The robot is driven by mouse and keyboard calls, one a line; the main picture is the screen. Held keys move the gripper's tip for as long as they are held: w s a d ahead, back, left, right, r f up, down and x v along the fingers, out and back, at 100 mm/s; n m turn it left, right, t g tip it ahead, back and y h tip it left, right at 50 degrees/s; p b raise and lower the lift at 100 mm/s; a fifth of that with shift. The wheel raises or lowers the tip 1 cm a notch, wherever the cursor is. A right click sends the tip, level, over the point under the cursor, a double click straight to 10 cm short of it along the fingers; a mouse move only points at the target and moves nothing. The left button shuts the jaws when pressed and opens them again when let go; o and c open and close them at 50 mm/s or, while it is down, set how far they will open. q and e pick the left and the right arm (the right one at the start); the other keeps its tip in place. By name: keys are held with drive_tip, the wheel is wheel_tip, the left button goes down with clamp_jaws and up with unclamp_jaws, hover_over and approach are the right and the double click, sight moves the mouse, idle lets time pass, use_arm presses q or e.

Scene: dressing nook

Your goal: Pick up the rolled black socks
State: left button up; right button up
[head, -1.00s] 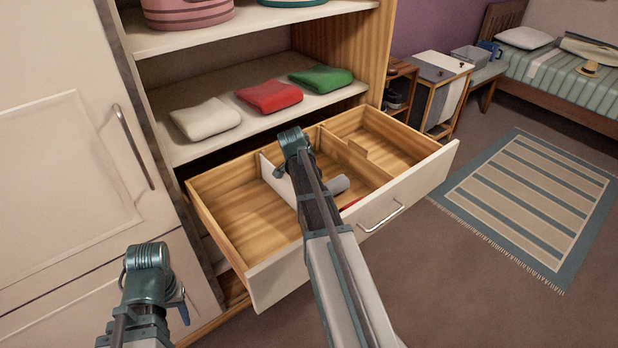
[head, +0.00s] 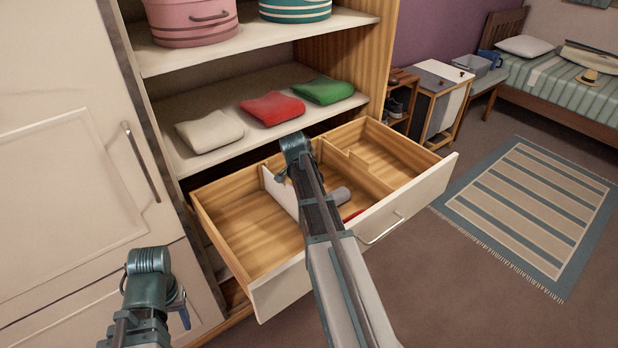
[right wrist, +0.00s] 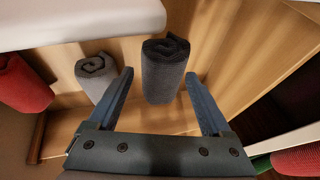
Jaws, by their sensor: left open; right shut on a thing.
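The rolled black socks (right wrist: 165,70) stand as a dark ribbed roll between the two fingers of my right gripper (right wrist: 160,90) in the right wrist view. That gripper is shut on them, inside the drawer. In the head view my right arm covers the socks and its own fingers. A grey roll (right wrist: 97,77) stands beside the left finger, and it also shows in the head view (head: 338,196). A red roll (right wrist: 22,85) is farther left. My left gripper (head: 180,308) is open and empty at the lower left, in front of the cupboard, mostly hidden by its wrist.
The wooden drawer (head: 235,205) is pulled out and has dividers; its left compartment looks empty. Above it a shelf holds white (head: 209,130), red (head: 272,108) and green (head: 323,91) folded clothes. A closed cupboard door (head: 70,190) is at left. Free floor lies right.

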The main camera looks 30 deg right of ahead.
wheel_tip(320, 180, up, 7)
drive_tip(key=p, duration=0.5)
drive_tip(key=shift+p, duration=0.4)
